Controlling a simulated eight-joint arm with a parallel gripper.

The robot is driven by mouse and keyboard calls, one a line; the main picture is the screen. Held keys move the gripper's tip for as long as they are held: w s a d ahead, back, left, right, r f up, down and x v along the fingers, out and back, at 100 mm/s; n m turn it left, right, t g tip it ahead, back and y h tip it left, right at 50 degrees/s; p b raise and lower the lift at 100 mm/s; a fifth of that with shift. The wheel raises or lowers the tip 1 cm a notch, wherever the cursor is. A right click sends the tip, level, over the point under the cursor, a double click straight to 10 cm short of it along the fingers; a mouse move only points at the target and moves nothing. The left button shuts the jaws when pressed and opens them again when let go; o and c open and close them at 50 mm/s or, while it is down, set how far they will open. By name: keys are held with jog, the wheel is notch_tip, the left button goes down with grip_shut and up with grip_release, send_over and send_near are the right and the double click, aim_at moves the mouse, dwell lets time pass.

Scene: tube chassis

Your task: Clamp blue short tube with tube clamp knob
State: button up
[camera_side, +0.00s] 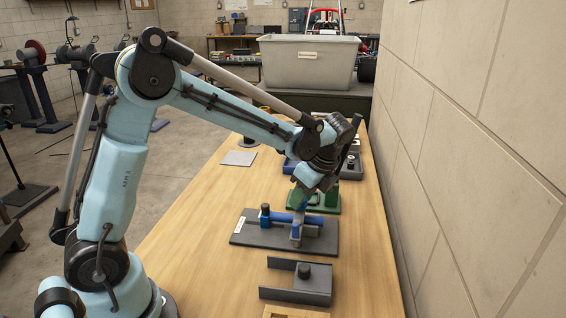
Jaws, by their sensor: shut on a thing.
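A blue tube (282,217) lies level over a dark grey fixture plate (245,237) with a white label. An upright blue piece with a dark top, which looks like the tube clamp knob (265,212), stands at the tube's left end. My gripper (297,238) points down over the right part of the plate. It is shut around the blue tube near its right end, and its fingers hide that spot. More blue shows just right of the fingers. Whether the tube rests in its seat I cannot tell.
Green fixtures (328,200) and a blue tray (291,167) lie behind my gripper. A grey bin (310,65) stands at the back. A wall runs along the right.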

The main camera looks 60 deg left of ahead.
jog(key=o, duration=1.1)
jog(key=shift+c, duration=0.2)
jog(key=v, duration=1.2)
jog(key=shift+s, duration=0.15)
